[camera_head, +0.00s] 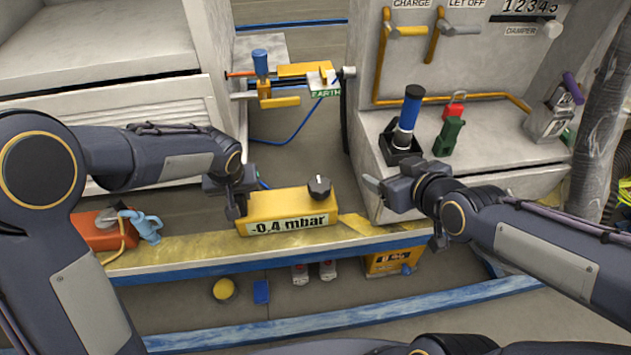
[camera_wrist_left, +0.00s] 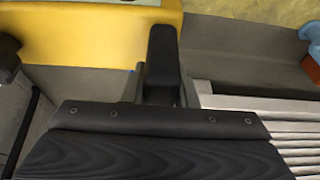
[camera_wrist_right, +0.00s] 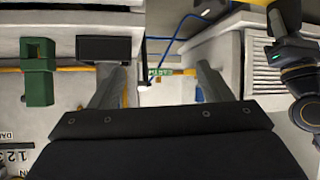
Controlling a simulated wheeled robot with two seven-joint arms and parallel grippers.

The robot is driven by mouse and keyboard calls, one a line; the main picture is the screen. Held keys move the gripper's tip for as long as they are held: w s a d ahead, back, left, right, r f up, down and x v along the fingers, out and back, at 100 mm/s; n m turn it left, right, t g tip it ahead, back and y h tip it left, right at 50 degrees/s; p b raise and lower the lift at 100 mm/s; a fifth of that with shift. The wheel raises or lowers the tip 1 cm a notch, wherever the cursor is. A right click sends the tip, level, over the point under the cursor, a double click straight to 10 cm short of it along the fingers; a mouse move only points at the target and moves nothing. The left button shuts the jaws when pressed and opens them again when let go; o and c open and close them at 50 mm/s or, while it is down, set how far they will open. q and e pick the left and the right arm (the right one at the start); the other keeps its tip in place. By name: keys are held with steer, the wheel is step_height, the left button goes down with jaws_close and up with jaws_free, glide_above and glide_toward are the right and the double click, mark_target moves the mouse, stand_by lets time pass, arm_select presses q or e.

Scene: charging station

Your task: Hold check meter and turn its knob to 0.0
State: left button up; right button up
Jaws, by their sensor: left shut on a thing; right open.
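The check meter (camera_head: 288,207) is a yellow box on the yellow shelf, and its front label reads -0.4 mbar. Its black knob (camera_head: 319,187) stands on top at the right end. My left gripper (camera_head: 236,205) is shut on the left end of the meter. In the left wrist view, a dark finger lies against the yellow meter body (camera_wrist_left: 90,40), and part of the knob (camera_wrist_left: 8,52) shows at the left edge. My right gripper (camera_head: 374,186) is open and empty, to the right of the knob and apart from it. The right wrist view shows its two spread fingers (camera_wrist_right: 160,90).
The shelf (camera_head: 190,253) has a blue front edge. A blue-handled tool in a black holder (camera_head: 408,125), a green and red item (camera_head: 450,125) and a grey device (camera_head: 553,115) stand on the right bench.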

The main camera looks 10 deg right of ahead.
steer(key=w+a+f+n+t+y, duration=0.1)
steer(key=w+a+f+n, duration=0.1)
steer(key=w+a, duration=0.15)
steer(key=m+t, duration=0.3)
steer(key=t, duration=0.2)
glide_toward(316, 178)
steer(key=w, duration=0.3)
steer(key=w+a, duration=0.1)
steer(key=w, duration=0.2)
steer(key=w+f, duration=0.1)
steer(key=w, duration=0.2)
steer(key=shift+w+a+f, duration=0.1)
steer(key=shift+w+a, duration=0.15)
steer(key=shift+a, duration=0.1)
steer(key=shift+c, duration=0.3)
steer(key=c, duration=0.9)
